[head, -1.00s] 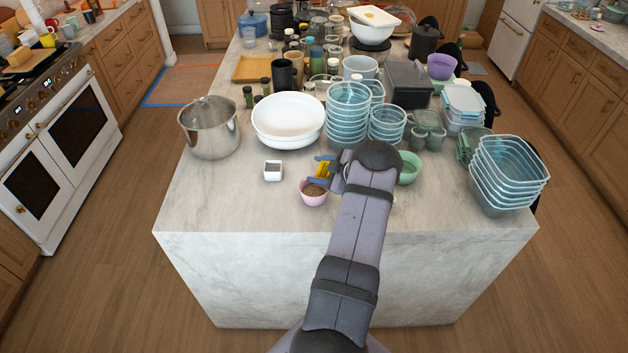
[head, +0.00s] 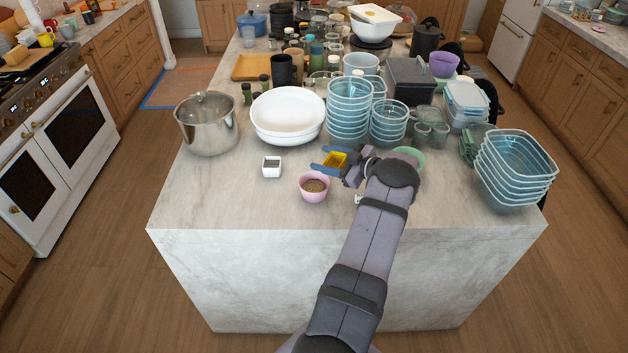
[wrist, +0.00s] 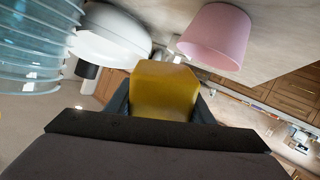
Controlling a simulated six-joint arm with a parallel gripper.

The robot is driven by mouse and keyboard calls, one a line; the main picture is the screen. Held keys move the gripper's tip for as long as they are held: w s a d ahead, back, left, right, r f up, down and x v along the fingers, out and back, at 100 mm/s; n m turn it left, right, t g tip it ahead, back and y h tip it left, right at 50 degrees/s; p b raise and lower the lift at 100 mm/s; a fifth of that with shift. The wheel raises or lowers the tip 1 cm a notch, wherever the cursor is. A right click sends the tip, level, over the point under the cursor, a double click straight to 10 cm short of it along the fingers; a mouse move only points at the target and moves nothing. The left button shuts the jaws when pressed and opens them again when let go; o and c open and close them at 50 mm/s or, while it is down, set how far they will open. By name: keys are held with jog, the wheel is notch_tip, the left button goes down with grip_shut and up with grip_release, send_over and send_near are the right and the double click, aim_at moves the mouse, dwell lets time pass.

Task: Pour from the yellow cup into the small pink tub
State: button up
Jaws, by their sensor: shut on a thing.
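The small pink tub (head: 314,188) stands upright near the front edge of the island, with brown grainy contents in it. It also shows in the wrist view (wrist: 215,38), at the upper right. My gripper (head: 333,160) is behind and to the right of the tub, shut on the yellow cup (head: 336,159). The cup fills the middle of the wrist view (wrist: 165,92) between the dark fingers. It looks tilted, and its inside is hard to see. Cup and tub are apart.
A small white square dish (head: 271,166) stands left of the tub. A white bowl stack (head: 287,115) and clear bowl stacks (head: 348,112) stand behind the gripper. A green bowl (head: 411,155) is beside my wrist. The counter left of the tub is mostly clear.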

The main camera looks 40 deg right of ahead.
aim_at(334, 164)
jog(key=shift+d, duration=0.1)
jog(key=b, duration=0.2)
jog(key=d+m+t+b, duration=0.1)
jog(key=shift+s+r+y+b, duration=0.15)
jog(key=shift+s+y+b, duration=0.2)
jog(key=shift+y+b, duration=0.05)
jog(key=shift+s+d+r+m+t+b, duration=0.25)
jog(key=shift+r+m+t+b, duration=0.25)
jog(key=shift+t+b, duration=0.3)
jog(key=shift+s+d+r+b, duration=0.15)
jog(key=shift+r+b, duration=0.15)
jog(key=shift+r, duration=0.2)
jog(key=shift+f+m+b, duration=0.1)
jog(key=shift+m+b, duration=0.2)
jog(key=shift+b, duration=0.1)
jog(key=shift+d+t, duration=0.1)
jog(key=shift+t, duration=0.2)
jog(key=shift+r+y, duration=0.25)
jog(key=shift+y, duration=0.05)
